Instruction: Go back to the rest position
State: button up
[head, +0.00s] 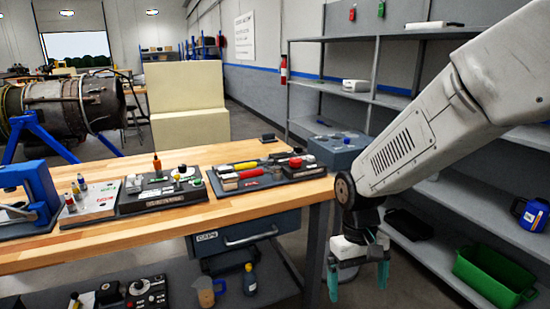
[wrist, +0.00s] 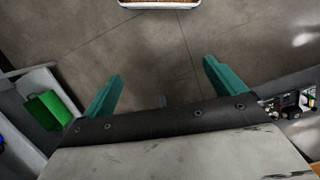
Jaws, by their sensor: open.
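My gripper (head: 358,277) hangs from my arm at the right of the head view, past the right end of the wooden workbench (head: 140,240). Its teal fingers point down and are spread apart with nothing between them. In the wrist view my gripper (wrist: 160,88) is open and empty above the bare grey floor (wrist: 150,55). The gripper touches neither the bench nor the shelves in what I see.
Tool trays (head: 262,174) and a blue press (head: 35,190) stand on the bench. Grey shelving (head: 440,180) is behind and right of my arm, with a green bin (head: 495,275) low down. A blue box (head: 338,148) stands behind the bench. A turbine (head: 70,103) is at the far left.

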jog(key=s+d+r+m+t, duration=0.1)
jog(key=s+d+r+t, duration=0.1)
jog(key=s+d+r, duration=0.2)
jog(key=s+d+r+m+t, duration=0.1)
jog(key=s+d+r, duration=0.4)
jog(key=s+r, duration=0.6)
jog(key=shift+s+m+t+y, duration=0.35)
jog(key=shift+s+t, duration=0.35)
jog(key=shift+s, duration=0.45)
jog(key=shift+r, duration=0.1)
